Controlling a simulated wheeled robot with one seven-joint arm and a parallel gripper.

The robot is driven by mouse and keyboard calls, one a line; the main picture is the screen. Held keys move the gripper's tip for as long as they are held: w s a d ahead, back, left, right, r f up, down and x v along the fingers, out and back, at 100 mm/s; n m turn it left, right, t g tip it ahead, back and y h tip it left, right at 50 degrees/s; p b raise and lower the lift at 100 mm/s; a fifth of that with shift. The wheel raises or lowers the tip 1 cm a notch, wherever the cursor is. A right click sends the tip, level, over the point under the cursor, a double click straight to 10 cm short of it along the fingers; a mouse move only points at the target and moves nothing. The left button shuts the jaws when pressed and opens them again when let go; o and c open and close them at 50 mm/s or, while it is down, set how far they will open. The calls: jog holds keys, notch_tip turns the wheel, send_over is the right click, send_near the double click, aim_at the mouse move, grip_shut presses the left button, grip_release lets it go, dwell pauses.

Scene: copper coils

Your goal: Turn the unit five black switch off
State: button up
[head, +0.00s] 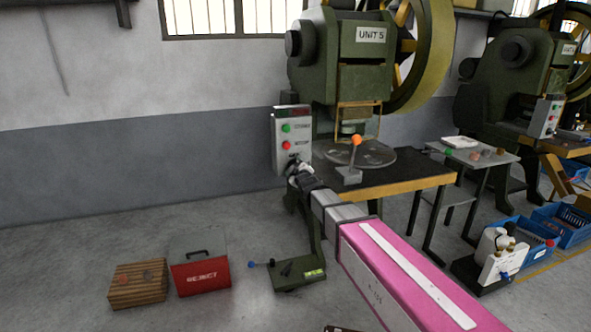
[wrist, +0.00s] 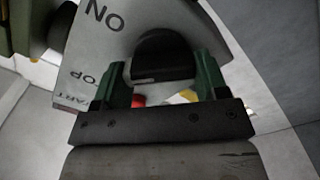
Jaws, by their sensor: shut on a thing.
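The unit five control box (head: 279,150) is a grey panel with a green button (head: 286,128) above a red button (head: 286,145). It is mounted at the left of the green press labelled UNIT 5 (head: 371,34). My gripper (head: 294,168) is at the lower part of this panel. In the wrist view, the black switch (wrist: 163,50) sits between my two green fingers, and my gripper (wrist: 160,70) is shut on it. The panel in the wrist view (wrist: 88,60) shows the word ON, upside down. The switch's pointer direction is unclear, and in the head view my gripper mostly hides the switch.
The press table (head: 400,188) with an orange-knobbed lever (head: 355,150) stands close right of my gripper.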

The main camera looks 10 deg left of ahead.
jog(key=n, duration=0.3)
jog(key=shift+f+n, duration=0.1)
jog(key=shift+n, duration=0.3)
jog(key=shift+s+n, duration=0.1)
jog(key=shift+n, duration=1.8)
jog(key=shift+f, duration=0.1)
jog(key=o, duration=0.9)
jog(key=shift+a, duration=0.1)
jog(key=shift+o, duration=0.2)
jog(key=v, duration=1)
jog(key=shift+s, duration=0.35)
